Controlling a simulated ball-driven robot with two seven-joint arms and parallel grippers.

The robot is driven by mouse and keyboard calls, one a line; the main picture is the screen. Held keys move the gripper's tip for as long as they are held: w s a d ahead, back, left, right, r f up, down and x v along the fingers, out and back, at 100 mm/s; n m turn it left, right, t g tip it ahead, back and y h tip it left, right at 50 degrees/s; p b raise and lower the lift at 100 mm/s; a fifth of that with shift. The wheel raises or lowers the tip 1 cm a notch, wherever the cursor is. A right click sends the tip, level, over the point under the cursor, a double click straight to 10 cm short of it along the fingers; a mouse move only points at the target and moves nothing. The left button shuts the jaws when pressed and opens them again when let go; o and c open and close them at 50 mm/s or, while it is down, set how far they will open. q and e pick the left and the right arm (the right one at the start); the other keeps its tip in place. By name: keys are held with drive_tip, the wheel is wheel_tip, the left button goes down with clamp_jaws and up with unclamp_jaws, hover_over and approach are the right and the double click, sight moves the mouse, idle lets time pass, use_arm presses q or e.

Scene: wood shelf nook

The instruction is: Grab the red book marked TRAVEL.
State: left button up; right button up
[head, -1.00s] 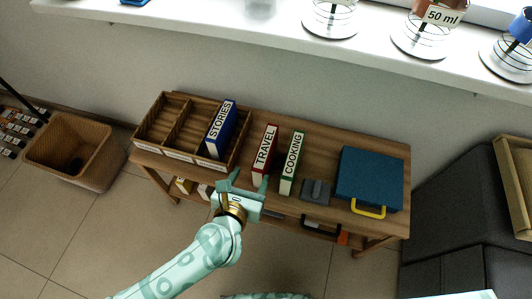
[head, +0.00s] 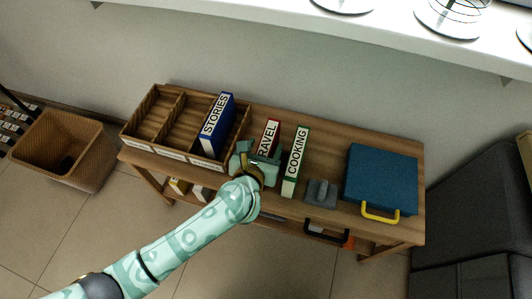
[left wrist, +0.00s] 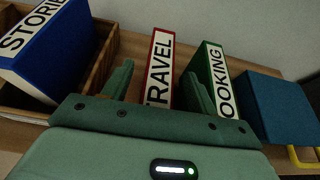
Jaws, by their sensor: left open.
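The red book marked TRAVEL (head: 272,133) stands upright on the wooden shelf unit, its lower front hidden by my gripper in the head view. In the left wrist view the red TRAVEL book (left wrist: 159,70) stands between my two fingers. My left gripper (head: 262,158) is open, with one finger on each side of the book; the left wrist view shows the fingers (left wrist: 158,85) apart from it, with a wider gap on the left. I cannot tell whether the right finger touches the green book. My right gripper is not in view.
The green COOKING book (head: 296,163) stands close on the right. The blue STORIES book (head: 216,126) stands in a wooden divided rack (head: 143,121) on the left. A grey object (head: 320,192) and a blue case (head: 381,177) lie further right. A white ledge (head: 300,27) runs behind.

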use_arm(q)
clamp_jaws()
drive_tip(key=shift+r, duration=0.1)
